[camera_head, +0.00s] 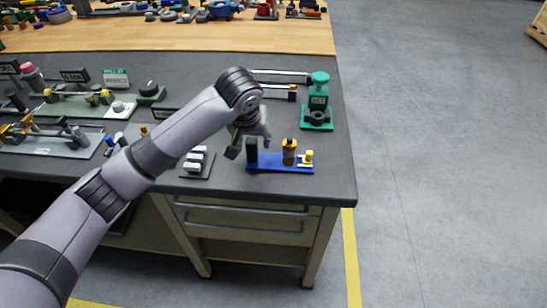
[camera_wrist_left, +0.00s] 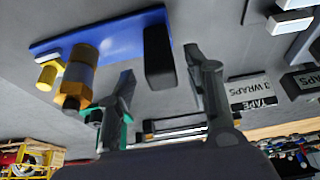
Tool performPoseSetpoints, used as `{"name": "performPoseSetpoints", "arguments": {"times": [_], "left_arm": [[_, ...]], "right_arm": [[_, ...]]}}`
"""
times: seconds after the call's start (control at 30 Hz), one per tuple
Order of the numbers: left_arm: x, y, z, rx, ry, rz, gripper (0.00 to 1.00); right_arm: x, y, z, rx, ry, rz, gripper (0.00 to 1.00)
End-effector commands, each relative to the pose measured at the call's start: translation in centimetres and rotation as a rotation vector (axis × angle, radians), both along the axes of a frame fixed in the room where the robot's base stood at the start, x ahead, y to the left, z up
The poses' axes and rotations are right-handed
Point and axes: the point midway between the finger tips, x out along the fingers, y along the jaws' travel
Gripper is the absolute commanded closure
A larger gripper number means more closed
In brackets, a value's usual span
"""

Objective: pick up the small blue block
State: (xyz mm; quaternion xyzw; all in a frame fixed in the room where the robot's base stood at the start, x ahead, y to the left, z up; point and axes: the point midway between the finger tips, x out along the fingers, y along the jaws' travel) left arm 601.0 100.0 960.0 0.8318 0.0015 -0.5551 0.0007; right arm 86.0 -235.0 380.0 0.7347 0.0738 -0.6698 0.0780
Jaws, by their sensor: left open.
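A long blue base plate (camera_head: 280,168) lies near the front right of the dark bench top and also shows in the left wrist view (camera_wrist_left: 115,30). On it stand an upright black block (camera_head: 252,150), a brass-and-orange fitting (camera_head: 289,152) and a yellow knob (camera_head: 308,156). My left gripper (camera_head: 250,145) is open at the plate's left end. In the left wrist view the black block (camera_wrist_left: 159,58) appears between the open fingers; I cannot tell if they touch it. A small blue item (camera_head: 109,141) lies farther left. I cannot make out a clear separate small blue block.
A green device (camera_head: 317,105) stands behind the plate. A dark pad with white pieces (camera_head: 196,163) lies left of it. A green board (camera_head: 95,103) and a grey board (camera_head: 45,142) with fittings fill the left. The bench's right edge is close.

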Motion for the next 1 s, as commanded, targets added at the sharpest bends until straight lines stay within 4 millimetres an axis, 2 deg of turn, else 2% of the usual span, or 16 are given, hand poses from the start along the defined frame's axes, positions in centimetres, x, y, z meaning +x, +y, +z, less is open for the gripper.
{"name": "performPoseSetpoints", "arguments": {"times": [0.1,0.2,0.5,1.0], "left_arm": [[0.5,0.4,-1.9,0.002,0.004,0.002,0.53],[1.0,0.3,-2.9,0.002,0.003,0.001,0.53],[1.2,0.3,-3.3,0.000,0.000,0.000,0.53],[1.2,0.3,-3.3,0.000,0.000,0.000,0.87]], "right_arm": [[0.0,0.0,0.0,0.000,0.000,0.000,0.60],[0.0,0.0,0.0,0.000,0.000,0.000,0.60],[0.0,0.0,0.0,0.000,0.000,0.000,0.60],[0.0,0.0,0.0,0.000,0.000,0.000,0.60]]}}
